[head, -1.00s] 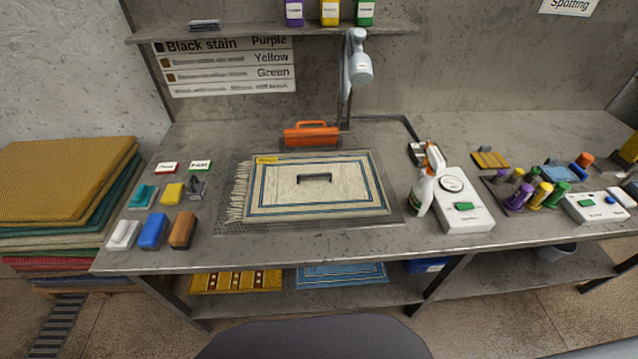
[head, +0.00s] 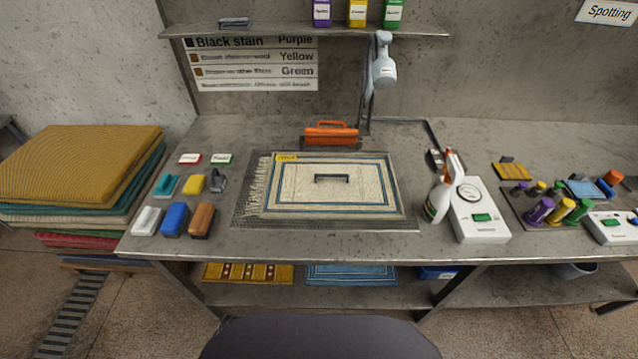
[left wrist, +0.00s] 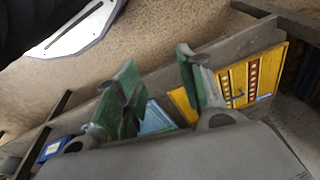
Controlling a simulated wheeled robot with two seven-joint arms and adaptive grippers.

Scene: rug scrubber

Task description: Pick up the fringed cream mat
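The cream mat (head: 300,193) lies flat on a dark perforated tray (head: 410,222) in the middle of the bench. It has blue border lines, a pale fringe on its left edge, a yellow tag at its far left corner and a dark handle in the middle. Neither gripper shows in the head view. In the left wrist view my left gripper (left wrist: 160,90) has its two green-padded fingers apart with nothing between them. It is away from the cream mat, with the lower shelf behind it. My right gripper is in no view.
Brushes (head: 174,220) and small blocks stand left of the tray. An orange-handled tool (head: 330,134) sits behind it. A spray bottle (head: 440,198) and a white device (head: 480,212) stand to the right. A yellow mat (head: 248,273) and a blue mat (head: 350,274) lie on the lower shelf.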

